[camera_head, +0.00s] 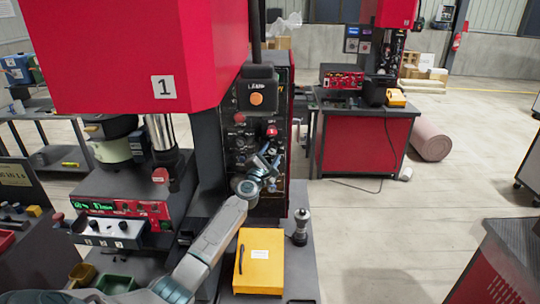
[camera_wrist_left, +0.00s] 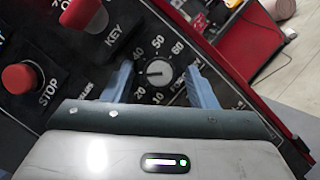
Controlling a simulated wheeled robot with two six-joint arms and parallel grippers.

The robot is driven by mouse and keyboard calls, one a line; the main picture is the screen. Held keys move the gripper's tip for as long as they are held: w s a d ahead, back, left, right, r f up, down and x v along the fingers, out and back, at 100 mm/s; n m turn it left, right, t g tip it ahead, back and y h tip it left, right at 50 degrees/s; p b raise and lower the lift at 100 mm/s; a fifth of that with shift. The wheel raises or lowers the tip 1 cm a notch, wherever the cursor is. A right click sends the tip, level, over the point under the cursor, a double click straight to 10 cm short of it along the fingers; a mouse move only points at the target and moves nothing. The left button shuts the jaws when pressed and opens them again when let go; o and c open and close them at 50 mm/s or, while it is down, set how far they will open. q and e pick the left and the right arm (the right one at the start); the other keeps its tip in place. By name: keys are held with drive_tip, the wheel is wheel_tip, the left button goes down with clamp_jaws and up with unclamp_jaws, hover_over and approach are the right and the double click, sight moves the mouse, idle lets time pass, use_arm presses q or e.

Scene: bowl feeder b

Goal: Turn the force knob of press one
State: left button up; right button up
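Press one (camera_head: 130,50) is the big red machine with a "1" label, with a dark control panel (camera_head: 240,152) on its right side. My left gripper (camera_head: 268,166) is at the panel. In the wrist view its two blue fingers (camera_wrist_left: 159,68) are open, one on each side of the knob, with gaps between. In the head view the gripper hides the knob. My right gripper is out of view.
A red stop button (camera_wrist_left: 20,77) and a red-capped key switch (camera_wrist_left: 84,15) are left of the dial. Open floor (camera_head: 440,200) is to the right.

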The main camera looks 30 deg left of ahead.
use_arm(q)
drive_tip(key=shift+s, duration=0.25)
drive_tip(key=shift+s+d+f, duration=0.15)
drive_tip(key=shift+s+f, duration=0.1)
drive_tip(key=shift+s, duration=0.4)
drive_tip(key=v, duration=0.9)
drive_tip(key=shift+d+r, duration=0.1)
